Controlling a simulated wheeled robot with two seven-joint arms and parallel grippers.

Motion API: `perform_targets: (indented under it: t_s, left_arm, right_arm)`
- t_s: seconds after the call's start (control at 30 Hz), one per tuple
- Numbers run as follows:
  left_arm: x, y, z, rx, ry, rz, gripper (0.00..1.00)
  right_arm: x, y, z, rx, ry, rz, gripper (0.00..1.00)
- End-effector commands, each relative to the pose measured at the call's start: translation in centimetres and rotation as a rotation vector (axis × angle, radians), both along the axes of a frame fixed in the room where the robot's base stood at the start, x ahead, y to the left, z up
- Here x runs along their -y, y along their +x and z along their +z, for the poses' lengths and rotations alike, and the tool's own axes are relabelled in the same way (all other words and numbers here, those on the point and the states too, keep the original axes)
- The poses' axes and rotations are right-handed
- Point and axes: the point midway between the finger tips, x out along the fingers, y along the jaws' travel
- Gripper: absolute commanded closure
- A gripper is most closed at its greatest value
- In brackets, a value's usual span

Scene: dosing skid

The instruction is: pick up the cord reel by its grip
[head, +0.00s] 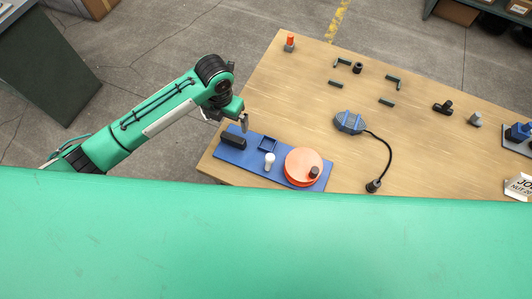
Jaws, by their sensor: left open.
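The thing that best fits the cord reel is a blue-grey faceted body (350,123) with lighter blue bars on top, on the wooden table. A black cord (389,150) curves from its right side down to a black plug-like end (373,186). Which part is its grip is too small to tell. My left gripper (244,123) is open and empty, left of the reel and apart from it, over the far-left end of a blue board. My right gripper is not in view.
The blue board (318,184) carries a black block (233,141), a white knob (269,161) and an orange disc (303,166) with a dark knob. Small dark brackets (393,82), a black fitting (443,107) and an orange-topped piece (290,42) stand around. Bare wood surrounds the reel.

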Motion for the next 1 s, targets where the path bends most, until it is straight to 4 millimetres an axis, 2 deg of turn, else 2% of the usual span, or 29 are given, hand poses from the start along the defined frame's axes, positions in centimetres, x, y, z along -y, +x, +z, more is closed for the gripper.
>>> perform_targets:
  t_s: [0.33,0.67,0.83,1.0]
  left_arm:
    - [0.1,-0.1,-6.4,-0.003,-0.001,0.003,0.0]
    - [0.2,0.0,-8.7,-0.002,-0.002,0.004,0.0]
    - [0.4,0.1,-10.9,-0.003,-0.002,0.005,0.0]
    - [0.3,0.1,-12.7,-0.001,-0.001,0.005,0.0]
  right_arm:
    - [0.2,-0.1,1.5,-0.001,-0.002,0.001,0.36]
    - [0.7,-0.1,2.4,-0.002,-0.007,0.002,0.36]
    - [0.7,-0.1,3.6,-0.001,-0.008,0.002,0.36]
    - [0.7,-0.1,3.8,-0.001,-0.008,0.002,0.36]
